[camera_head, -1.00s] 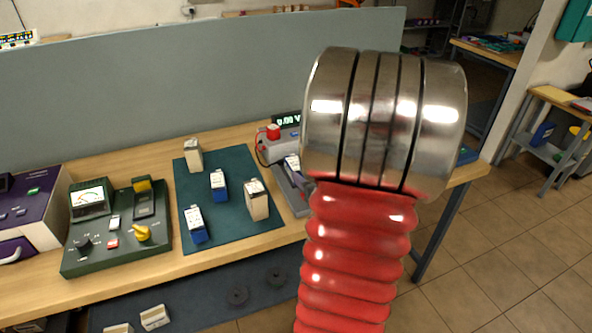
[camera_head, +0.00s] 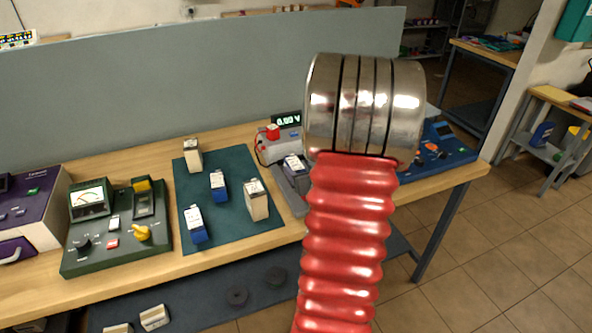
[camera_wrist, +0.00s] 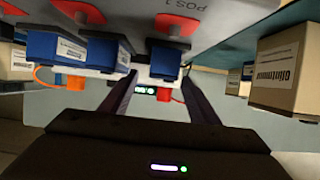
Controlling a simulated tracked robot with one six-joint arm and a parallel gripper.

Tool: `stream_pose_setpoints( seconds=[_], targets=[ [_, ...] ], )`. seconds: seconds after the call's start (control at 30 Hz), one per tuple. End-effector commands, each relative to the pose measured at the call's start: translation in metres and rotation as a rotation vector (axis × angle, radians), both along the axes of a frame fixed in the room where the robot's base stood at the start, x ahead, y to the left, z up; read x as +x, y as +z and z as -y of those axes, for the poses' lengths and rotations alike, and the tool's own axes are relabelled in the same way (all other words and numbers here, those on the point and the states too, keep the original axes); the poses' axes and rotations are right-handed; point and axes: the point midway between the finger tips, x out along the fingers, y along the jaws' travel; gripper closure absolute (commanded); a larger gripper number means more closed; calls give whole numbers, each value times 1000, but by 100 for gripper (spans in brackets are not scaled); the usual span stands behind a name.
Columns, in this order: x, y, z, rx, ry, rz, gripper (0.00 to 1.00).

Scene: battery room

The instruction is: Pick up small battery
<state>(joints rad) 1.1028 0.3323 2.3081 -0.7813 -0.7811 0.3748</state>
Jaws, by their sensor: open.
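In the head view, two small blue-and-white batteries, one nearer (camera_head: 195,224) and one farther (camera_head: 218,185), stand on the dark green mat (camera_head: 233,232). A larger beige battery (camera_head: 256,199) and another beige one (camera_head: 192,155) stand there too. My gripper is out of the head view. In the wrist view, my gripper (camera_wrist: 157,84) is open and empty. The scene appears upside down there. A blue battery (camera_wrist: 165,61) shows beyond the gap between the fingers, apparently untouched; other blue batteries (camera_wrist: 90,50) are left.
A green meter panel (camera_head: 105,262) stands left of the mat, beside a purple-and-white unit (camera_head: 40,215). A blue device (camera_head: 443,150) is at the table's right end. A grey partition (camera_head: 150,90) closes the back. In the wrist view, a beige battery (camera_wrist: 278,72) is close on the right.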

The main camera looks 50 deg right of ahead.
Motion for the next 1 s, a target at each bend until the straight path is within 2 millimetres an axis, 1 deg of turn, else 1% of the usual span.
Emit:
stream_pose_setpoints(
  seconds=[0.17,0.4,0.5,1.0],
  targets=[
    [10,-6,4,1,2,0,45],
    [33,-19,16,1,3,-1,45],
    [39,-21,20,0,1,0,45],
    [41,-22,21,0,1,0,45]
  ],
)
